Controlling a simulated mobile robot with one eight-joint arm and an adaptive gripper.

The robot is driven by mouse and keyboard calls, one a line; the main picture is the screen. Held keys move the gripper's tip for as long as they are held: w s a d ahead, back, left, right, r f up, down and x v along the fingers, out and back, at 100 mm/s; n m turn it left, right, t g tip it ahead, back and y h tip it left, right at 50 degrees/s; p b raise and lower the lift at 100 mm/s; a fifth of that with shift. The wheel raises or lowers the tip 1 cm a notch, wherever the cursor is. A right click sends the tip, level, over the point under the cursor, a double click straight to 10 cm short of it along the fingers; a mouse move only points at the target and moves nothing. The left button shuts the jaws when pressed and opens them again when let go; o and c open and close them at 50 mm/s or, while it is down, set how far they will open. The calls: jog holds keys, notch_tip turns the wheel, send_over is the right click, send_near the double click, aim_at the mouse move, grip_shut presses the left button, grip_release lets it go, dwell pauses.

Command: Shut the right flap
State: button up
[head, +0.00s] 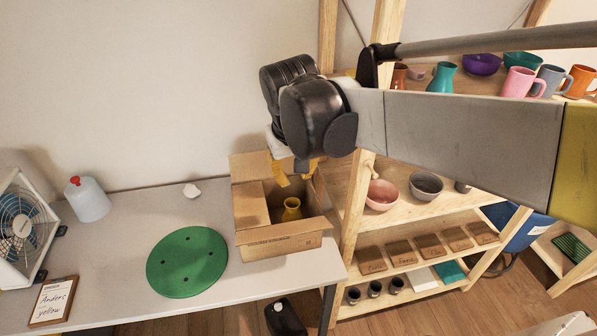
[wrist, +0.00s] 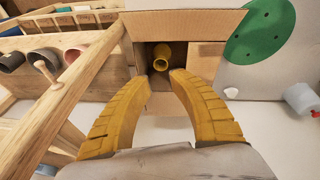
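An open cardboard box (head: 277,246) stands on the grey table, and a yellow vase (head: 291,208) is inside it. The vase also shows in the wrist view (wrist: 161,62). The left flap (head: 250,206) stands out to the left, the front flap (head: 285,231) hangs outward, and the back flap (head: 249,166) stands up. The right flap (head: 323,190) appears raised beside the shelf post, seen narrowly and partly hidden. My gripper (wrist: 160,76) is open and empty, pointing down over the back part of the box. Whether it touches a flap cannot be told.
A wooden shelf (head: 356,200) with bowls, mugs and tiles stands close to the box's right. A green disc (head: 187,262) lies left of the box. A fan (head: 20,228), a white jug (head: 87,199) and a clipboard (head: 54,300) are farther left.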

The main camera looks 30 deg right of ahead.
jog(key=w+d+f+m+g+h, duration=0.15)
jog(key=w+d+f+g, duration=0.25)
jog(key=w+d, duration=0.45)
jog(key=b+x, duration=0.1)
jog(key=x, duration=0.2)
jog(key=a+b+x, duration=0.1)
jog(key=x, duration=0.3)
jog(key=w+b+x, duration=0.1)
jog(key=x, duration=0.2)
jog(key=shift+a+f, duration=0.2)
jog(key=shift+f, duration=0.3)
grip_shut()
